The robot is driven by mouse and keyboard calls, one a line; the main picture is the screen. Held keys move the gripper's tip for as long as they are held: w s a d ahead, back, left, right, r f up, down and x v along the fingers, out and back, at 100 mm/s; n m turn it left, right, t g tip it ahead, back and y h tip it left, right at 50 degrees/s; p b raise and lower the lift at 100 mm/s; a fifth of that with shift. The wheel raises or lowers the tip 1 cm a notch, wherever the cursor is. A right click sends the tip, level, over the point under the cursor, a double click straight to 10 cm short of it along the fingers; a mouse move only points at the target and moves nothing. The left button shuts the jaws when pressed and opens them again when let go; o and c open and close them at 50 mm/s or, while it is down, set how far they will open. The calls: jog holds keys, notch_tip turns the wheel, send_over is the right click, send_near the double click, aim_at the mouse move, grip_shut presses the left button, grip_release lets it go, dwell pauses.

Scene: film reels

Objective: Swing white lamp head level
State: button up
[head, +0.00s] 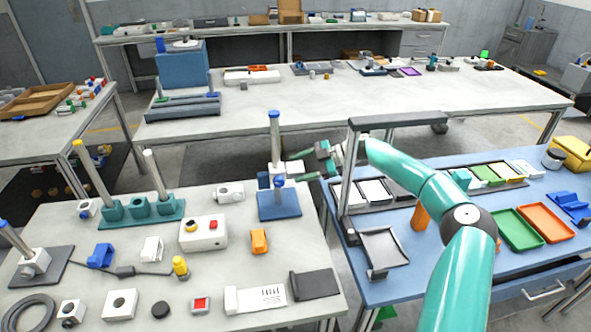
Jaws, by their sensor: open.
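A stand with a blue base (279,206) and an upright grey post with a blue top (274,118) stands at the right rear of the left table. A small white part (280,168) sits on this post and may be the white lamp head; it is too small to tell its tilt. My gripper (292,172) reaches in from the right, its green fingers open and pointing left at the post. The fingertips are close to the white part; I cannot tell whether they touch it.
The blue table (478,262) at right holds a grey frame (345,185) beside my arm, trays and an orange block (420,216). The left table holds a teal post holder (139,210), a white button box (203,233) and an orange block (259,241).

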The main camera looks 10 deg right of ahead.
jog(key=shift+x, duration=0.95)
jog(key=c, duration=1)
jog(key=shift+m+g, duration=1.1)
jog(key=shift+m, duration=0.4)
jog(key=o, duration=1)
jog(key=v, duration=1.3)
jog(key=shift+d+r, duration=0.25)
jog(key=shift+d, duration=0.1)
